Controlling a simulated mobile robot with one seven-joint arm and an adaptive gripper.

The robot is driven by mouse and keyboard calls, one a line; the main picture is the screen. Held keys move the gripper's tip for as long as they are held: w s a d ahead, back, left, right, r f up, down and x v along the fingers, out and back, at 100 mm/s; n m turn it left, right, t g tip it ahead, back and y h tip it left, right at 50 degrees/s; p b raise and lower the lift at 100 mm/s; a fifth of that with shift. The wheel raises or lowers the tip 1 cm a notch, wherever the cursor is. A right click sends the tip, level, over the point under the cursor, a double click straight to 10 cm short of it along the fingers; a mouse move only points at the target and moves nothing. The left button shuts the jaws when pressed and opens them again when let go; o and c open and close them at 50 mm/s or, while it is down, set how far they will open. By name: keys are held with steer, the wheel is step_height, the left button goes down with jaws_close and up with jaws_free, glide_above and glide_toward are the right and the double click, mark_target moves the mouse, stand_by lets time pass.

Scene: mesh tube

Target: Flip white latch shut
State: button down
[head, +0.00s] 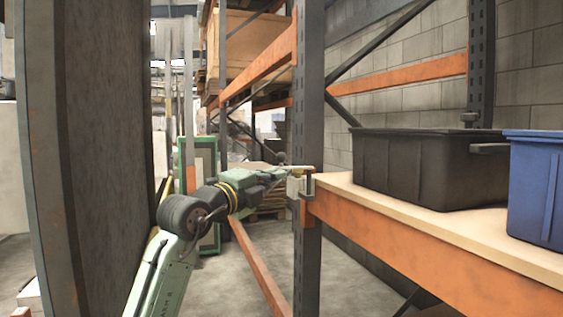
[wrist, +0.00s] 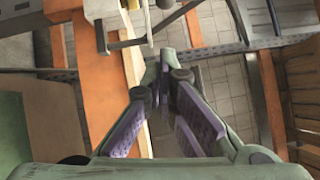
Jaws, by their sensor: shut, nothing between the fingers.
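A small white latch (head: 295,186) sits at the rack's dark upright post, by the near left end of the shelf. In the wrist view, a pale block with a thin grey bracket (wrist: 126,44) is at the top, just ahead of my fingers; it looks like the latch and its mount. My gripper (wrist: 167,62) is shut and empty, its tips below and right of the bracket in the picture. In the head view, my gripper (head: 285,168) reaches right to the post, level with the shelf, just above the latch. I cannot tell whether the tips touch it.
A black bin (head: 420,170) and a blue bin (head: 540,190) stand on the wooden shelf (head: 400,218) with its orange beam (head: 400,250). A dark post (head: 309,80) rises beside my gripper. A large grey panel (head: 95,150) stands left of my arm. The floor between is open.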

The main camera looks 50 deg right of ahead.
mark_target(285, 168)
steer(key=w+d+r+p, duration=0.1)
steer(key=w+d+p, duration=0.2)
steer(key=d, duration=0.4)
steer(key=shift+w+d+r, duration=0.15)
steer(key=shift+w+r, duration=0.1)
steer(key=shift+w, duration=0.1)
steer(key=shift+w, duration=0.1)
